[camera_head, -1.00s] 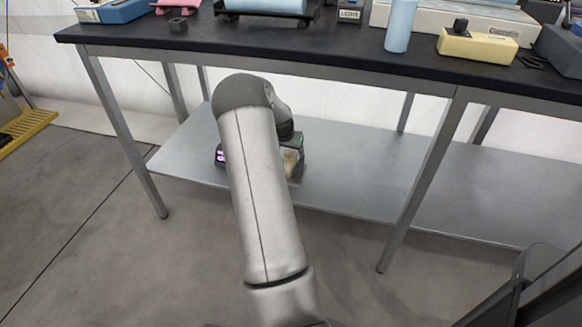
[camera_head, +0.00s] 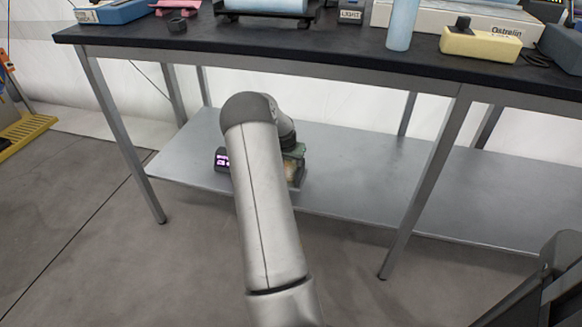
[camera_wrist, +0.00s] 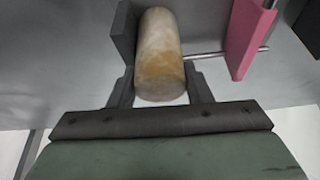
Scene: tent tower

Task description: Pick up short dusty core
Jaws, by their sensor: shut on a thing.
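The short dusty core (camera_wrist: 158,50) is a stubby tan and whitish cylinder in the wrist view. It lies between the two dark fingers of my gripper (camera_wrist: 160,86), which is shut on it. In the head view my gripper (camera_head: 294,166) is low over the lower shelf, under the table top, partly hidden behind my arm. A tan patch there seems to be the core, but it is too small to make out. Whether the core touches the shelf cannot be told.
A pink bracket (camera_wrist: 248,38) with a metal rod is close right of the core. A small device with a lit purple display (camera_head: 222,160) stands on the metal lower shelf (camera_head: 350,185). The black table top (camera_head: 330,48) overhangs it. The shelf's right part is clear.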

